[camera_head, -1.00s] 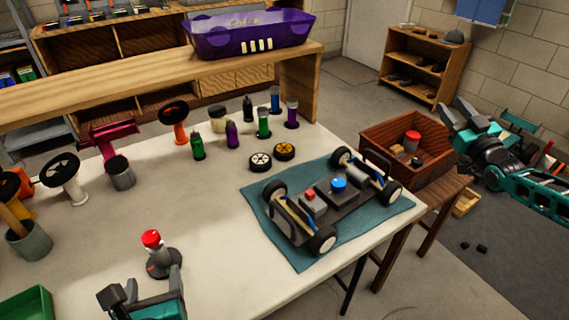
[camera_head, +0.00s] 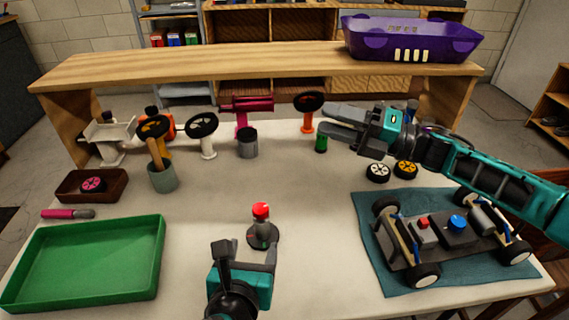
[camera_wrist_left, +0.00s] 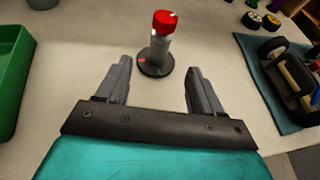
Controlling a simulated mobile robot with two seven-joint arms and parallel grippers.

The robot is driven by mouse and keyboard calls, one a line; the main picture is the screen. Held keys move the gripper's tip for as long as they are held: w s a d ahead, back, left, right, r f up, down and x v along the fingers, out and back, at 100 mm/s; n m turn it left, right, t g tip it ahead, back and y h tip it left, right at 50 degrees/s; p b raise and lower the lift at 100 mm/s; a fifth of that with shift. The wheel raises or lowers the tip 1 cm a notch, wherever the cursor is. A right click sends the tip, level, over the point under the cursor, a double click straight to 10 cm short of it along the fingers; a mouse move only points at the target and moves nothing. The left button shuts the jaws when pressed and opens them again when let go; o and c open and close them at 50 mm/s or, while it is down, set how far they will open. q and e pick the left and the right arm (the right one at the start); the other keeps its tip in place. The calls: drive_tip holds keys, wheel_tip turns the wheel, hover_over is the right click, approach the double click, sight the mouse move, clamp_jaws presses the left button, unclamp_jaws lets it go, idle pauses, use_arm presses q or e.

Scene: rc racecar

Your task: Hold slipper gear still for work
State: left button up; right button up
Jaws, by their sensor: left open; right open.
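A small upright post with a red top and grey body on a round dark base (camera_head: 263,232) stands on the white table; I cannot tell whether it is the slipper gear. It also shows in the left wrist view (camera_wrist_left: 159,46). My left gripper (camera_head: 247,248) is open and empty, its fingers pointing at the post, which stands just beyond the fingertips (camera_wrist_left: 158,75). My right gripper (camera_head: 332,125) is open over the back of the table, near a green bottle (camera_head: 321,141). The racecar chassis (camera_head: 440,250), with red and blue parts on top, sits on a teal mat (camera_head: 385,279).
A green tray (camera_head: 85,262) lies at left. A brown tray (camera_head: 66,190), a grey cup (camera_head: 163,178) and several stands line the back. Two wheels (camera_head: 391,171) lie behind the mat. A wooden shelf (camera_head: 250,68) bears a purple bin (camera_head: 410,42).

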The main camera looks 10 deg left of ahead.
sight(263, 219)
use_arm(q)
drive_tip(key=shift+w+f, duration=0.1)
drive_tip(key=shift+w, duration=0.2)
drive_tip(key=x, duration=1.2)
drive_tip(key=shift+w, duration=0.1)
use_arm(e)
drive_tip(key=s+a+f+n+g+h, duration=0.1)
drive_tip(key=s+a+f+n+h, duration=0.2)
drive_tip(key=n+h, duration=0.5)
drive_tip(key=s+a+f+n+g+h, duration=0.2)
drive_tip(key=a+n+h, duration=0.4)
drive_tip(key=n, duration=0.6)
drive_tip(key=shift+s+f+h, duration=0.6)
drive_tip(key=shift+s+h, duration=0.35)
drive_tip(key=shift+h, duration=0.05)
use_arm(q)
drive_tip(key=shift+c, duration=0.3)
